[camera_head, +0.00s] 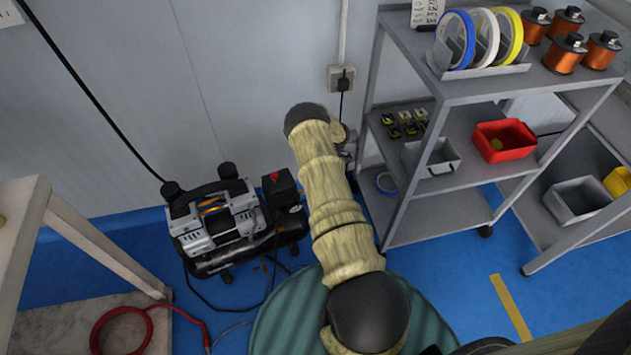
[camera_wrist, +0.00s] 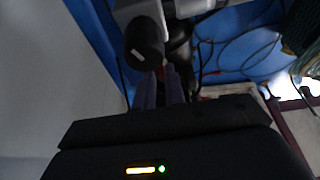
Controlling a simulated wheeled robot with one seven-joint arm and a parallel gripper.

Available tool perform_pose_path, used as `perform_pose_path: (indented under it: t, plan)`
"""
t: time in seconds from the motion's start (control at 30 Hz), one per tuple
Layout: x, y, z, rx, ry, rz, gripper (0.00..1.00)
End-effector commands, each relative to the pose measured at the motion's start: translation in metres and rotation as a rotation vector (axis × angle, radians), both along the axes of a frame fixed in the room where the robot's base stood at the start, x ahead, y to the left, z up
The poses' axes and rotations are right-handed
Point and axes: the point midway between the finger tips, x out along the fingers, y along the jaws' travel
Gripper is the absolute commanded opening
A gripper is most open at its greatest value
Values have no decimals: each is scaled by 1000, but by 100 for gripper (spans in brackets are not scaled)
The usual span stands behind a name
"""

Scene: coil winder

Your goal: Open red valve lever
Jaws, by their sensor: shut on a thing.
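My gripper (camera_wrist: 161,82) shows in the dark wrist view, its two fingers close together. A small red piece, which looks like the red valve lever (camera_wrist: 161,73), shows between the fingertips, and the gripper is shut on it. Most of the lever is hidden by the fingers, so its angle cannot be told. A dark cylinder (camera_wrist: 144,42) stands just beyond the fingertips. In the head view my arm hides the gripper, and I cannot make out the lever there. The air compressor (camera_head: 215,222) stands on the blue floor, left of my arm.
A grey shelf cart (camera_head: 455,205) with tape rolls, wire spools and bins stands close on the right. A table (camera_head: 28,215) is at the left. A red hose (camera_head: 122,312) and dark cables lie low near the compressor. The wall has an outlet (camera_head: 341,78).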

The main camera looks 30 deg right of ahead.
Motion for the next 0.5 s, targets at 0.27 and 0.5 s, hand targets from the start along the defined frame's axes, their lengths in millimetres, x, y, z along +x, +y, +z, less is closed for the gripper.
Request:
perform_pose_path:
  t: [0.27,0.5]
  plan:
    - [3,1,0,1,-2,50,0]
    - [3,1,0,2,-2,50,0]
